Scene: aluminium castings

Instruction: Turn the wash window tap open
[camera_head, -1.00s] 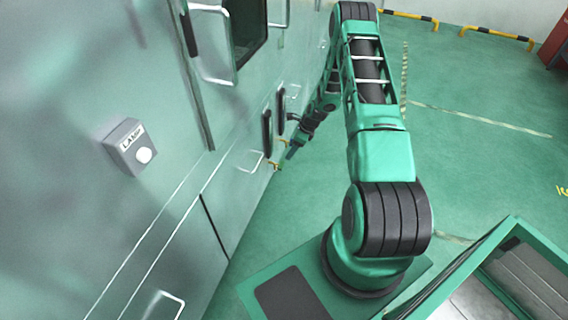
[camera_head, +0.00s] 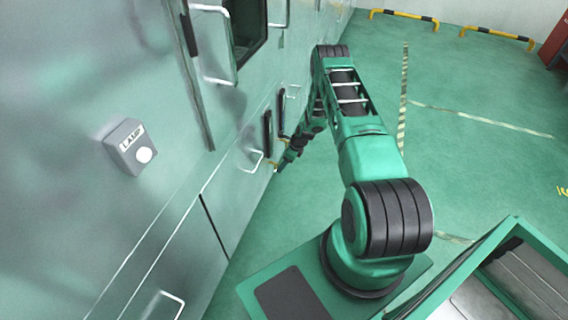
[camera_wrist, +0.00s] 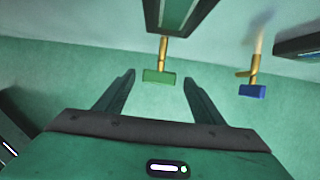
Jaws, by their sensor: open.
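In the wrist view, a tap with a green handle (camera_wrist: 159,76) on a brass stem hangs below a dark green block on the machine wall. A second tap with a blue handle (camera_wrist: 252,91) and brass stem is to its right. My gripper (camera_wrist: 158,84) is open, with one finger on each side of the green handle in the picture. I cannot tell whether the handle is between the fingers in depth or still beyond them. Neither finger visibly touches it. In the head view my gripper (camera_head: 281,163) is low beside the wall, small and partly dark. No label on either tap is readable.
The pale metal machine wall (camera_head: 90,190) runs along the left, with bar handles and a lamp switch box (camera_head: 131,147). Dark upright blocks (camera_head: 267,132) stick out near my gripper. The green floor (camera_head: 470,160) to the right is open, with yellow-black barriers (camera_head: 403,18) at the back.

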